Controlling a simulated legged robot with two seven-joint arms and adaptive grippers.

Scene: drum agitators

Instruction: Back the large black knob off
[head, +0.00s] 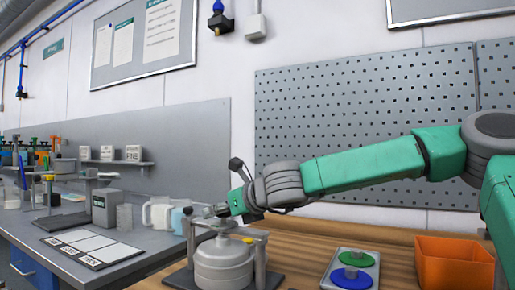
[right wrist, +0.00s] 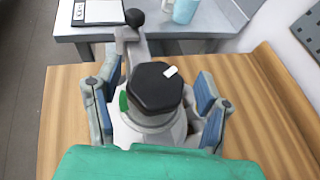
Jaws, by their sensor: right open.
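The large black knob (right wrist: 155,86) is a dark, many-sided cap with a white mark on its top, near the middle of the right wrist view. It sits on top of the grey drum (head: 223,262), which stands on the wooden bench in the head view. My right gripper (right wrist: 156,103) is open, with one finger on each side of the knob. Gaps show between the fingers and the knob. In the head view the right gripper (head: 212,211) is above the drum, and the knob cannot be made out there. My left gripper is out of view.
A lever with a black ball (right wrist: 134,18) rises just beyond the knob. A tray (head: 328,271) with a green and a blue disc and an orange bin (head: 455,266) stand right of the drum. A grey bench (head: 140,252) with labware lies to the left.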

